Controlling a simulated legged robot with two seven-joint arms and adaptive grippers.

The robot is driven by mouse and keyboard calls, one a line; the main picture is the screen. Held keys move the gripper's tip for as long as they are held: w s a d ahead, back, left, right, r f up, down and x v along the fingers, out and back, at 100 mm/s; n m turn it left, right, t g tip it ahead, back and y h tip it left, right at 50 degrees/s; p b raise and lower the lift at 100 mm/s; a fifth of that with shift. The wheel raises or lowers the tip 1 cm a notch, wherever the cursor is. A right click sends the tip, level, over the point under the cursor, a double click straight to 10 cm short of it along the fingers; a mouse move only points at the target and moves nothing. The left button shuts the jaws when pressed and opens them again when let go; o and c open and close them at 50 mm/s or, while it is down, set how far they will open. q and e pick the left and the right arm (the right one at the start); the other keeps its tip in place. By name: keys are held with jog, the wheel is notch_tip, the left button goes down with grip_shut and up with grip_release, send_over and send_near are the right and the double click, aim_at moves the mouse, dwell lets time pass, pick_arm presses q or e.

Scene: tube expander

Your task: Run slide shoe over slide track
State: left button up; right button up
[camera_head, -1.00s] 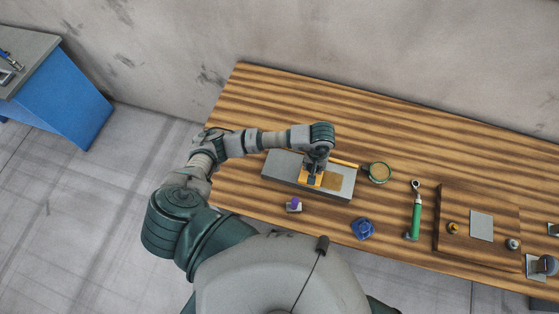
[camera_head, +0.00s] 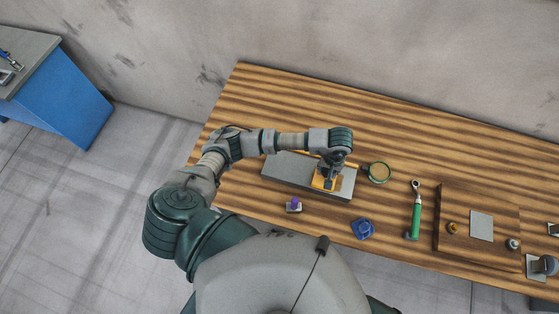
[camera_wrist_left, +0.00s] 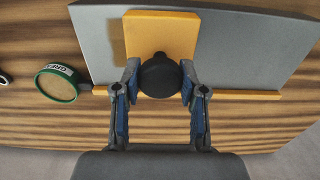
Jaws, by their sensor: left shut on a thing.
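The slide track is a grey slab (camera_head: 285,172) lying on the wooden bench, with a yellow strip along its far edge; it also shows in the left wrist view (camera_wrist_left: 260,45). The slide shoe is an orange-yellow block (camera_head: 319,184) with a black knob, resting on the slab towards its right end. In the left wrist view the shoe (camera_wrist_left: 180,27) partly covers a brown patch (camera_wrist_left: 118,42) on the slab. My left gripper (camera_wrist_left: 160,82) is shut on the shoe's black knob from above. In the head view the wrist hides part of the shoe. My right gripper is not in view.
A green-rimmed tin (camera_head: 379,173) stands just beyond the slab's right end. A purple-topped item (camera_head: 294,206), a blue object (camera_head: 363,229) and a green-handled tool (camera_head: 416,215) lie nearer the front edge. A wooden board (camera_head: 470,250) with small parts is at right.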

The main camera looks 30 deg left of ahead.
pick_arm(q)
jog(key=o, duration=1.2)
jog(key=shift+d, duration=0.2)
jog(key=shift+r+p, duration=1.35)
jog(key=shift+r, duration=2.2)
